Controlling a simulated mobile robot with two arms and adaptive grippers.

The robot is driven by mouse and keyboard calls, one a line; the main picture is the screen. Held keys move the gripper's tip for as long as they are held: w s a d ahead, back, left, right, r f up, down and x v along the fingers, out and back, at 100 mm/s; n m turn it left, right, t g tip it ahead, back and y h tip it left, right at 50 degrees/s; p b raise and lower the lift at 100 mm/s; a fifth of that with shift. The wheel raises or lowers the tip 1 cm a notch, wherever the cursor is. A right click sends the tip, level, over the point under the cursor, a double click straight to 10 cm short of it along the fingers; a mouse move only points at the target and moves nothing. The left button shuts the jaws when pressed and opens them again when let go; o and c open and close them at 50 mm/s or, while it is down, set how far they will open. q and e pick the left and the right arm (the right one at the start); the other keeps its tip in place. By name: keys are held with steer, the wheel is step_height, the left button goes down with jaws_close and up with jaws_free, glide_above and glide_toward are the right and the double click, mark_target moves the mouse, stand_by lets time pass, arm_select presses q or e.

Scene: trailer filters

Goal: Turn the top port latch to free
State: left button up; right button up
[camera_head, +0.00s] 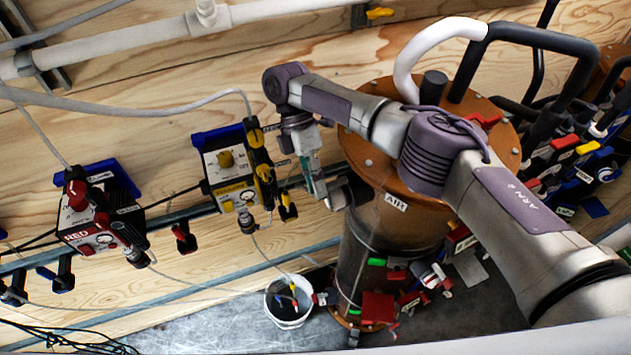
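A tall filter tank with an orange-brown bolted lid (385,105) stands right of centre and carries an AIR label. A black upright stub (432,88) and a red handle-like part (484,120) show on the lid; I cannot tell for certain which part is the top port latch. My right arm crosses in front of the tank and hides much of its lid and side. My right gripper (317,185) points down at the tank's left edge, beside the yellow-labelled box. I cannot tell whether its fingers are open or touch anything. My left gripper is out of view.
A yellow-labelled box (228,183) and a red-labelled box (88,225) are mounted on the plywood wall at left. A white bucket (288,318) stands on the floor. Thick hoses (540,42) and several colored valves (565,142) crowd the right side. Thin cables hang across the left.

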step_height(320, 180, up, 10)
steer(key=shift+f, duration=0.1)
stand_by(0.6)
